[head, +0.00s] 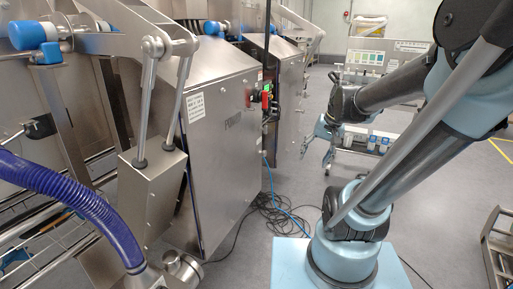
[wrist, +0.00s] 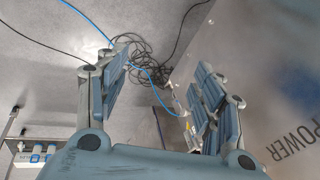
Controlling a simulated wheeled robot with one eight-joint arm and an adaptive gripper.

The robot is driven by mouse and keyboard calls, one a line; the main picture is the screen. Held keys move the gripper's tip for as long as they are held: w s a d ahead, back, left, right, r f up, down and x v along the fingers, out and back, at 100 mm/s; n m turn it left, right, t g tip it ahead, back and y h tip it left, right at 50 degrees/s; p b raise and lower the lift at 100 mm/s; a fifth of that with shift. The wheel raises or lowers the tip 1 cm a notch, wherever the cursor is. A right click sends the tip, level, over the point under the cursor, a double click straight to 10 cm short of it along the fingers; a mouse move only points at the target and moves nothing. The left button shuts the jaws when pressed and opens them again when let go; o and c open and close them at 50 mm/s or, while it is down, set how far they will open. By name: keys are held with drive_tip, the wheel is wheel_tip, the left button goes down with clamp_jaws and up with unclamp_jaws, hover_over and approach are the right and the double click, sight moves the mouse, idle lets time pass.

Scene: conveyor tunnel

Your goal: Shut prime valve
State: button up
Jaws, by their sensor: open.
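My gripper (head: 317,158) hangs in the aisle to the right of the steel cabinet (head: 218,135), its fingers pointing down. In the wrist view the two blue-padded fingers (wrist: 160,88) stand wide apart with nothing between them. I cannot tell for certain which part is the prime valve. A red fitting (head: 265,98) with a green light above it sits at the cabinet's right edge, left of my gripper and apart from it. A silver pipe fitting (head: 180,268) stands at the lower left, by a blue ribbed hose.
Black and blue cables (head: 265,212) lie coiled on the floor beside the cabinet; they also show in the wrist view (wrist: 140,55). A wheeled rack (head: 375,140) stands behind my arm. A metal cart (head: 497,245) is at the right edge.

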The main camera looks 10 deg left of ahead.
drive_tip(key=w+a+f+m+t+y, duration=0.1)
drive_tip(key=w+a+m+y, duration=0.3)
drive_tip(key=w, duration=1.3)
drive_tip(key=w+a+m+y, duration=0.1)
drive_tip(key=w+a+y, duration=0.35)
drive_tip(key=w, duration=1.25)
drive_tip(key=w+a+f+m+t+y, duration=0.1)
drive_tip(key=w+a+f+m+y, duration=0.15)
drive_tip(key=w+f, duration=0.85)
drive_tip(key=w+f+m+t+y, duration=0.2)
drive_tip(key=w+f+m+y, duration=0.3)
drive_tip(key=f, duration=0.8)
drive_tip(key=w+a+h, duration=0.1)
drive_tip(key=w+a, duration=0.2)
drive_tip(key=a, duration=0.5)
drive_tip(key=w+a+n+h, duration=0.1)
drive_tip(key=w+a, duration=0.2)
drive_tip(key=a, duration=0.5)
drive_tip(key=shift+w, duration=0.25)
drive_tip(key=shift+d, duration=0.1)
drive_tip(key=shift+c, duration=0.6)
